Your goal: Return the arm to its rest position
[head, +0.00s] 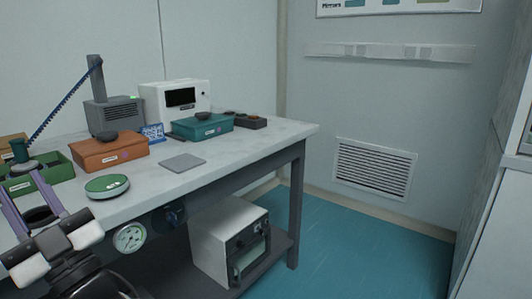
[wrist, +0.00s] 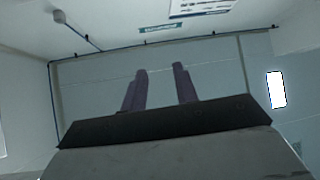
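My gripper (head: 21,183) is at the lower left of the head view, with its two purple fingers pointing up and spread apart. In the wrist view my gripper (wrist: 160,70) has a clear gap between its fingers and nothing in it. Behind the fingers is only wall and ceiling. In the head view the fingers overlap the near left part of the table (head: 240,150), in front of an open green box (head: 58,168). I cannot tell how far apart they are.
The table holds a round green-topped dish (head: 107,186), an orange box (head: 110,153), a teal box (head: 202,127), a grey plate (head: 182,162) and a white instrument (head: 152,99). A white unit (head: 212,245) stands on the lower shelf. The blue floor (head: 345,245) at right is clear.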

